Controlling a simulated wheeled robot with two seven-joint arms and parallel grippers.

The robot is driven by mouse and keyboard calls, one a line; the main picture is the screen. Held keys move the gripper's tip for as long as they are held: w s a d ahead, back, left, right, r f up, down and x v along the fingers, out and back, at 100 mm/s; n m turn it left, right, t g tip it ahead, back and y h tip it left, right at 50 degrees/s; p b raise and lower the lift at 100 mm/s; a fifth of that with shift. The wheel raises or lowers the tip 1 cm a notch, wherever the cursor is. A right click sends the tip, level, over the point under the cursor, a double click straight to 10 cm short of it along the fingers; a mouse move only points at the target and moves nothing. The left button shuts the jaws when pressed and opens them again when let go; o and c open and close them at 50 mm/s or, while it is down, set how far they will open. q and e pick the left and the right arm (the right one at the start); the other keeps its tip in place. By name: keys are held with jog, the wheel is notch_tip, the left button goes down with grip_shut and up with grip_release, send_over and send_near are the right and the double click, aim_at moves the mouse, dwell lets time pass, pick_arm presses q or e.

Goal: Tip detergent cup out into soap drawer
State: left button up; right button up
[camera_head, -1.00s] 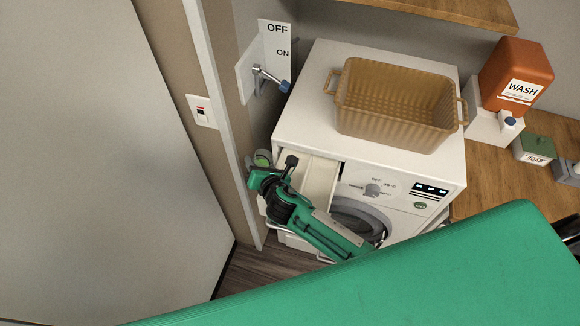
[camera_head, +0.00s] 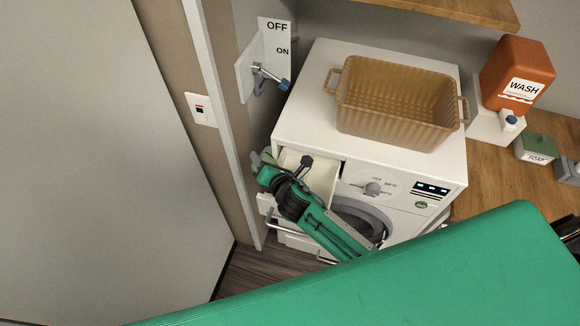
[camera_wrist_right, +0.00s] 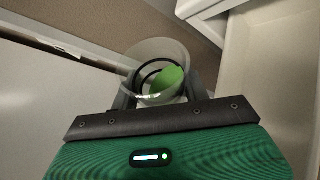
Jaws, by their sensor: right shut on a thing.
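My right gripper (camera_head: 264,165) is at the washing machine's front left corner, by the pulled-out cream soap drawer (camera_head: 318,173). In the right wrist view the gripper (camera_wrist_right: 160,92) is shut on the detergent cup (camera_wrist_right: 150,53), a clear round cup with bright green detergent (camera_wrist_right: 166,80) inside. The cup looks tilted in that view. In the head view the cup is mostly hidden by the gripper. A pale drawer wall (camera_wrist_right: 293,60) shows right of the cup in the wrist view. Whether any detergent is in the drawer cannot be told. My left gripper is not in view.
A tan basket (camera_head: 395,105) stands on the washing machine (camera_head: 300,95). A wall lever (camera_head: 268,75) is at the back left. An orange WASH bottle (camera_head: 515,70) and SOAP box (camera_head: 535,148) are on the right. A wall (camera_head: 110,150) is close on the left.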

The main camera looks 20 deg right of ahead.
jog(key=shift+f, duration=0.1)
jog(key=shift+b, duration=0.4)
jog(key=shift+m, duration=0.3)
jog(key=shift+d+f+b, duration=0.1)
jog(key=shift+f+b, duration=0.05)
jog(key=shift+b, duration=0.2)
jog(key=shift+r+m+y+b, duration=0.3)
jog(key=shift+m+y+b, duration=0.2)
jog(key=shift+b, duration=0.05)
jog(key=shift+t, duration=0.3)
jog(key=shift+r, duration=0.1)
jog(key=shift+r+m+b, duration=0.3)
jog(key=shift+r+m, duration=0.05)
jog(key=shift+m, duration=0.05)
jog(key=shift+r+m+y, duration=0.4)
jog(key=shift+r+m, duration=0.1)
jog(key=shift+r, duration=0.3)
